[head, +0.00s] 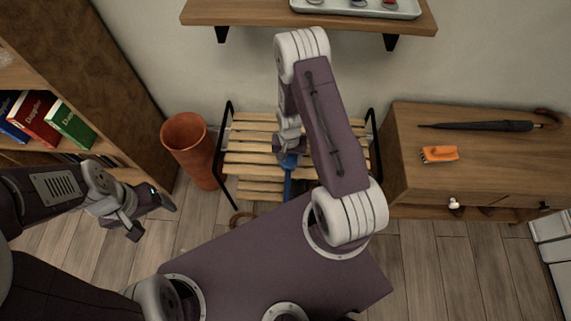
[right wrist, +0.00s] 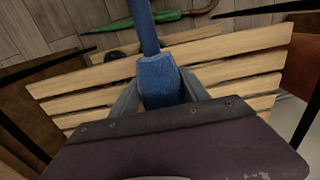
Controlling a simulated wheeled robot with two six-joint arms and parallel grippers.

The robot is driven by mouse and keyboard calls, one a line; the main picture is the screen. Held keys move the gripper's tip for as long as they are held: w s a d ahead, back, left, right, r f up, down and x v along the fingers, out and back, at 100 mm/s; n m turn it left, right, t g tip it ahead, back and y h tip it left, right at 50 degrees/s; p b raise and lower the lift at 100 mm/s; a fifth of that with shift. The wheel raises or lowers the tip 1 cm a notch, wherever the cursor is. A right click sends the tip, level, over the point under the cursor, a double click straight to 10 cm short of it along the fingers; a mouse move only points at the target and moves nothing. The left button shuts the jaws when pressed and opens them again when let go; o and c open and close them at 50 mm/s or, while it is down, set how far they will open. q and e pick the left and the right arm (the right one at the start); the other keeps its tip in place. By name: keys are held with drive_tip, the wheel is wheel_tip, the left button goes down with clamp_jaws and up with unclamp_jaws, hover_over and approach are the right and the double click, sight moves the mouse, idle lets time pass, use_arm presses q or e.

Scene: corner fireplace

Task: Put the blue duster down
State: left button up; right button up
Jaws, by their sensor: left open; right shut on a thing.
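The blue duster (head: 288,180) is in my right gripper (head: 289,150), over the slatted wooden rack (head: 250,146). In the right wrist view its blue block-like part (right wrist: 160,80) sits between the two fingers, and a blue shaft runs away from it over the slats (right wrist: 235,75). I cannot tell whether the duster touches the slats. My right arm hides part of the rack in the head view. My left gripper (head: 153,215) is open and empty, low at the left, apart from the rack.
A terracotta pot (head: 190,150) stands left of the rack. A wooden cabinet (head: 410,180) at right carries a black umbrella (head: 480,126) and an orange brush (head: 439,154). A wall shelf (head: 260,14) hangs above. A green umbrella (right wrist: 150,20) lies beyond the slats. A bookcase (head: 110,70) stands at left.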

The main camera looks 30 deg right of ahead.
sight(285, 163)
drive_tip(key=shift+w+a+f, duration=0.4)
drive_tip(key=shift+w+f, duration=0.1)
drive_tip(key=shift+w, duration=0.15)
drive_tip(key=shift+f+b, duration=0.9)
drive_tip(key=shift+f, duration=1.05)
drive_tip(key=shift+f, duration=0.15)
drive_tip(key=o, duration=1.6)
drive_tip(key=shift+c, duration=0.2)
